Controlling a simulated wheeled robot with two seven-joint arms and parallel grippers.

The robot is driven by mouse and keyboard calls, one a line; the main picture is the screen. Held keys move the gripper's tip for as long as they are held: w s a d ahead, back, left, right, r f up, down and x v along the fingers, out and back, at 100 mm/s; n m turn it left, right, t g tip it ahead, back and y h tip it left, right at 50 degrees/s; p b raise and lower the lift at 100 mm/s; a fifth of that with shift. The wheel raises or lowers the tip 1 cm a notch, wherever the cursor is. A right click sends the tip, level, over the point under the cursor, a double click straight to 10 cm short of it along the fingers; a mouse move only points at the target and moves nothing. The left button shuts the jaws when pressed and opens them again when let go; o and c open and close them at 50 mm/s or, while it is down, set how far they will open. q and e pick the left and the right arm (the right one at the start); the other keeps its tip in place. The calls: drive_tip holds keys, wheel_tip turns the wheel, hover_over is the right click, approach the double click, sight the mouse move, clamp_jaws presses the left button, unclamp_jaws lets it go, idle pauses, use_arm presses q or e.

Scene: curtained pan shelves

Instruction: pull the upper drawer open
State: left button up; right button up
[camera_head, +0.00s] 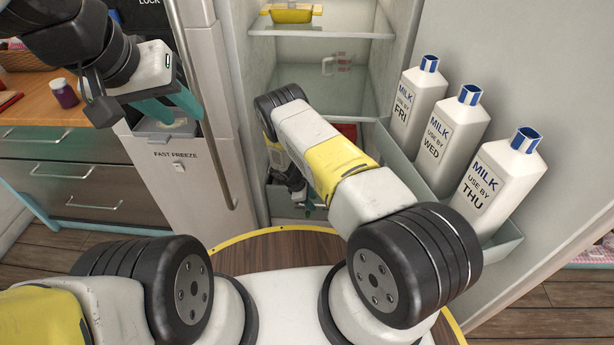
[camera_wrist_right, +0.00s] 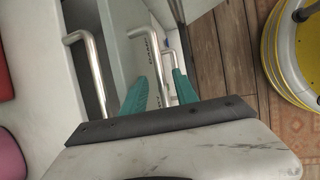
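The open fridge's low drawer area (camera_head: 288,203) is mostly hidden behind my right arm in the head view. In the right wrist view a bent metal handle (camera_wrist_right: 97,72) stands left of my right gripper (camera_wrist_right: 160,90). Another metal handle (camera_wrist_right: 168,68) shows between or behind its fingers; contact is unclear. I cannot tell which handle belongs to the upper drawer. The right gripper's teal fingers are apart, with no visible grip. My left gripper (camera_head: 172,106) has teal fingers apart and empty, in front of the grey fast-freeze door.
Milk bottles (camera_head: 416,98) stand in the open door's bin at right. A yellow dish (camera_head: 291,13) sits on the upper glass shelf (camera_head: 320,28). The wooden counter (camera_head: 40,90) has drawers (camera_head: 85,145) at left. The fast-freeze door's long vertical handle (camera_head: 203,110) runs beside the fridge opening.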

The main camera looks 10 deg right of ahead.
drive_tip(key=shift+d+f, duration=0.2)
drive_tip(key=shift+f, duration=0.3)
drive_tip(key=shift+c, duration=0.4)
clamp_jaws()
idle(0.7)
